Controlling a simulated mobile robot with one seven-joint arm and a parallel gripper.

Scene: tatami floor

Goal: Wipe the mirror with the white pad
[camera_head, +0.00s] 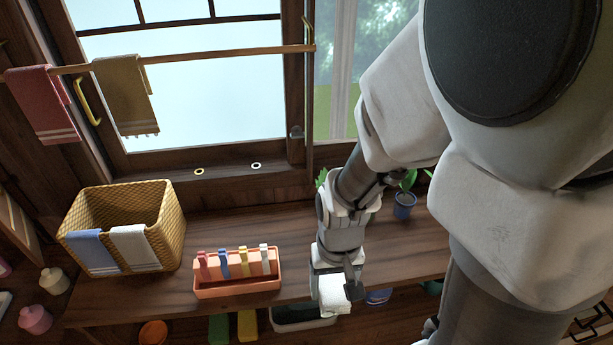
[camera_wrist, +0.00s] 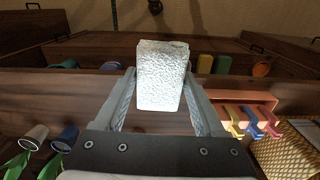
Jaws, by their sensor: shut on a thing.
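The white pad (camera_wrist: 161,80) is a rough-textured block held between the two fingers of my gripper (camera_wrist: 160,92) in the wrist view, with its far end sticking out past the fingertips. In the head view the white pad (camera_head: 333,299) shows at the lower end of my gripper (camera_head: 338,285), over the front edge of the wooden counter. My gripper is shut on the pad and points downward. I cannot make out a mirror in either view.
A wicker basket (camera_head: 88,211) with two cloths and an orange tray (camera_head: 238,288) with coloured clips stand on the counter (camera_head: 205,237) left of my gripper. A potted plant (camera_head: 404,205) stands behind on the right. Towels hang from a rail (camera_head: 215,53) before the window.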

